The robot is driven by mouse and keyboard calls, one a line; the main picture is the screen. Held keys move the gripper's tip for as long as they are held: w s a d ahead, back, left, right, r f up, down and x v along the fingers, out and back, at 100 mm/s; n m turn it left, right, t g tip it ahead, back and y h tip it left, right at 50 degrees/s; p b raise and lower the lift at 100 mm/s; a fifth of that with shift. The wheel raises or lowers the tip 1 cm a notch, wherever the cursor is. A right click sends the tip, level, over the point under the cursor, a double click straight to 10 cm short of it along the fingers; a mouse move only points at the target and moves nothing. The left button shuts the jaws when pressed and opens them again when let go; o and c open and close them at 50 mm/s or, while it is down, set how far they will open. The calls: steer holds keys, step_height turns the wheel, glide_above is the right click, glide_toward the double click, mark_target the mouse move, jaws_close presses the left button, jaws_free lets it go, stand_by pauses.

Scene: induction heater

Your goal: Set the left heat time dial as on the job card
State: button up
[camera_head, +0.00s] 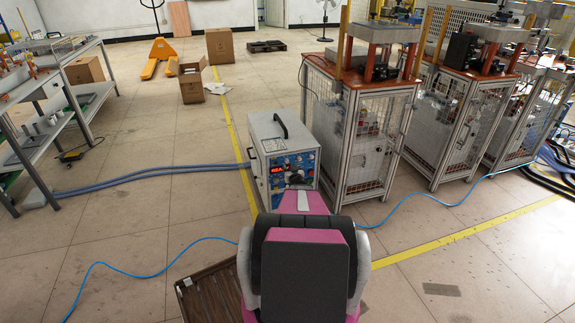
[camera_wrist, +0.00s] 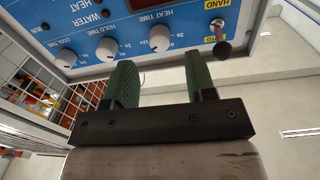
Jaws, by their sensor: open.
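The induction heater (camera_head: 285,160) is a pale box with a blue front panel, a handle on top and a red lit display. In the wrist view its panel appears upside down. The HEAT TIME dial (camera_wrist: 160,38) is a light round knob, just beyond the gap between my fingertips. My gripper (camera_wrist: 162,70) is open, with green-lined fingers and nothing between them. The fingers appear apart from the dial. The HOLD TIME dial (camera_wrist: 106,49) and COOL TIME dial (camera_wrist: 66,57) sit to its left. The dial's exact setting is unreadable. I cannot make out a job card.
A toggle lever with a dark ball tip (camera_wrist: 222,48) stands out by the HAND/AUTO labels, near my right finger. A caged machine (camera_head: 365,125) stands right of the heater. Hoses (camera_head: 150,176) run left along the floor. Open floor lies at left.

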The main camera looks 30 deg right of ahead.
mark_target(287, 162)
steer(key=x, duration=0.4)
steer(key=shift+w+d, duration=0.1)
steer(key=shift+w, duration=0.05)
steer(key=c, duration=0.9)
steer(key=shift+c, duration=0.2)
